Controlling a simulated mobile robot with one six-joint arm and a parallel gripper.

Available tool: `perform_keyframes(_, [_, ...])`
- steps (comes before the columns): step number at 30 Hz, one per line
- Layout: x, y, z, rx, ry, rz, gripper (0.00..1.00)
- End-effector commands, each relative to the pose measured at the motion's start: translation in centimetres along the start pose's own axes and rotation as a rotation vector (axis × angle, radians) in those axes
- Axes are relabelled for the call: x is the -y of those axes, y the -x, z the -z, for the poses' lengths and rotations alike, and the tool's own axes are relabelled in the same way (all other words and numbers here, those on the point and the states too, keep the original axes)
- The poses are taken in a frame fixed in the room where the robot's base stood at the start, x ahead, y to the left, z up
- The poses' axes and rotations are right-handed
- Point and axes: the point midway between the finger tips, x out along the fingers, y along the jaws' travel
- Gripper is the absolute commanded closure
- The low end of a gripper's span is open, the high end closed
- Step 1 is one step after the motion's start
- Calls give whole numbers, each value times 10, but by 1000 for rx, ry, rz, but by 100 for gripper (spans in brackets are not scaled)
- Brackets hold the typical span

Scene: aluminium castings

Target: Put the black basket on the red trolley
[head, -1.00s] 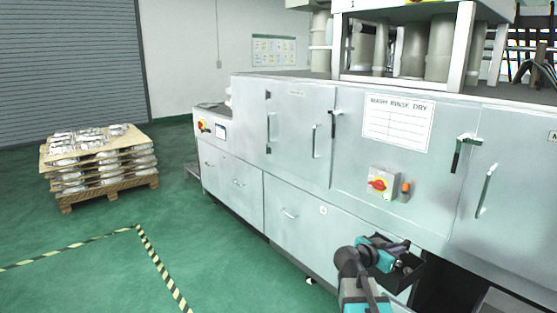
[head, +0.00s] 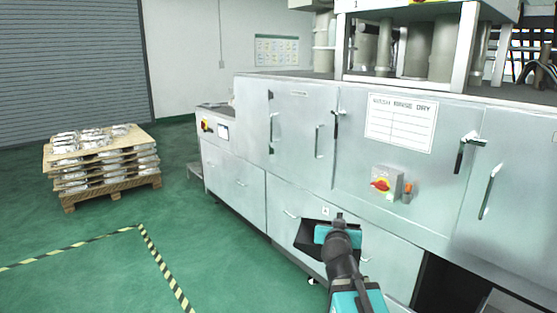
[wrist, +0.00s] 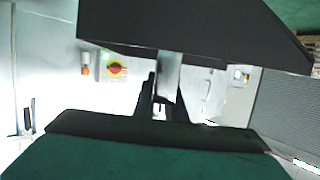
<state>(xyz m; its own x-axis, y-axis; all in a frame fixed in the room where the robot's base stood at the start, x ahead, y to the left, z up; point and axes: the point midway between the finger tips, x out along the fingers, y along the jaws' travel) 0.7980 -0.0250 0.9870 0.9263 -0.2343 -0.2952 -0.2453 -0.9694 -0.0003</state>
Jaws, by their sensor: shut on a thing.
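The black basket (head: 309,239) is off the floor in front of the washing machine in the head view. My gripper (head: 328,233) is shut on it and partly hides it. In the wrist view the basket (wrist: 190,27) fills the top as a large dark shape, with the fingers of my gripper (wrist: 163,108) just below it. The contact between fingers and basket is hard to make out. The red trolley is not in view.
The grey washing machine (head: 235,180) stands close behind the basket, with door handles and a red-yellow switch (head: 381,185) sticking out. A loaded pallet (head: 110,190) stands at left. Green floor (head: 215,270) is clear around the yellow-black floor tape (head: 150,247).

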Motion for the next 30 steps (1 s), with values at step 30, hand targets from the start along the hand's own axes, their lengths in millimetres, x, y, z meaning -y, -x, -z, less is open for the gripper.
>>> perform_keyframes(30, [30, 8, 46, -2, 73, 238, 100])
